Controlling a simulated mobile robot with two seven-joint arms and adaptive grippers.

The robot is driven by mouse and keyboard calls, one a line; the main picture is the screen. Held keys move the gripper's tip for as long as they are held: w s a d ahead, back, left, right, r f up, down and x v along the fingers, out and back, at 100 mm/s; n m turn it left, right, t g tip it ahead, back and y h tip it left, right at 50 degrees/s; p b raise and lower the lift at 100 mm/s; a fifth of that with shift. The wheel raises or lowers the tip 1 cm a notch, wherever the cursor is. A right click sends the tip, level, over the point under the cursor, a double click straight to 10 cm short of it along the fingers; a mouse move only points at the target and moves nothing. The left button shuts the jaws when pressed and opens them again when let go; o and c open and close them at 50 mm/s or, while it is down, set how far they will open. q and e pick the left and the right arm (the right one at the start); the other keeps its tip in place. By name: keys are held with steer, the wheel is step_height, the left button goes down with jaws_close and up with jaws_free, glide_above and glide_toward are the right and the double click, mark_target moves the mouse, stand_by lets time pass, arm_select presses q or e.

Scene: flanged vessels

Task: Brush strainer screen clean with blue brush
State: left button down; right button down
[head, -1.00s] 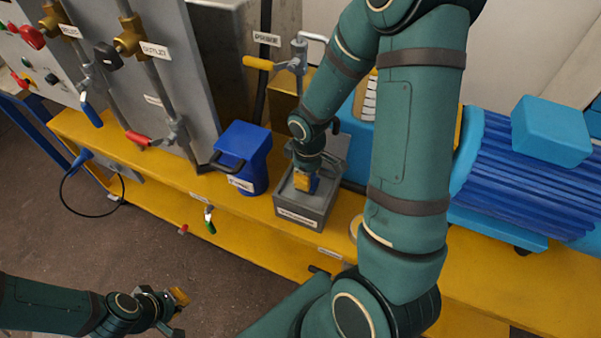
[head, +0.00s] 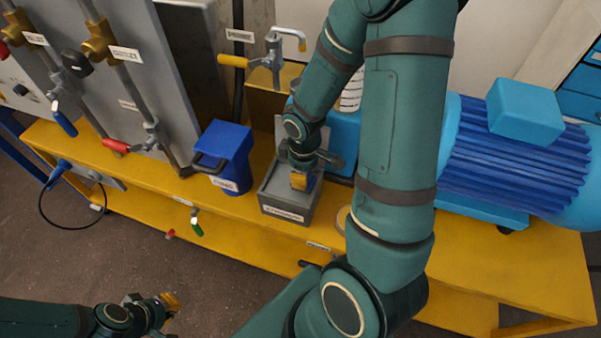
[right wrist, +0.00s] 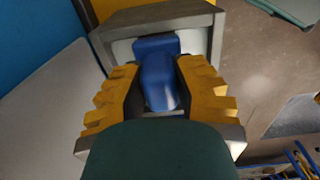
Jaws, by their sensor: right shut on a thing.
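My right gripper (right wrist: 158,92) is shut on the blue brush (right wrist: 156,70), with its yellow fingers on either side of the blue handle. In the head view the right gripper (head: 300,181) points down into a grey open box (head: 284,213) on the yellow bench. A bit of blue shows beside its fingers. The brush's bristles and the strainer screen are hidden or cannot be made out, so contact cannot be told. My left gripper (head: 170,303) hangs low at the left, away from the bench; its finger gap is unclear.
A blue container (head: 227,157) with a dark handle stands left of the box. A blue motor (head: 515,165) is at the right. Open floor lies in front at the left.

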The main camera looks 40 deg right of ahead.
steer(key=shift+w+a, duration=0.4)
steer(key=shift+w, duration=0.35)
steer(key=shift+w+a, duration=0.35)
steer(key=shift+w, duration=0.35)
steer(key=shift+r, duration=0.1)
steer(key=shift+w, duration=0.15)
steer(key=shift+w+a, duration=0.35)
steer(key=shift+w, duration=0.2)
steer(key=shift+w+a, duration=0.35)
steer(key=shift+w, duration=0.2)
steer(key=shift+d, duration=0.15)
steer(key=shift+w+d+p, duration=0.3)
steer(key=shift+w+d, duration=0.1)
steer(key=shift+d, duration=0.3)
steer(key=shift+w+d+p, duration=0.3)
steer(key=shift+w+d, duration=0.1)
steer(key=shift+d, duration=0.25)
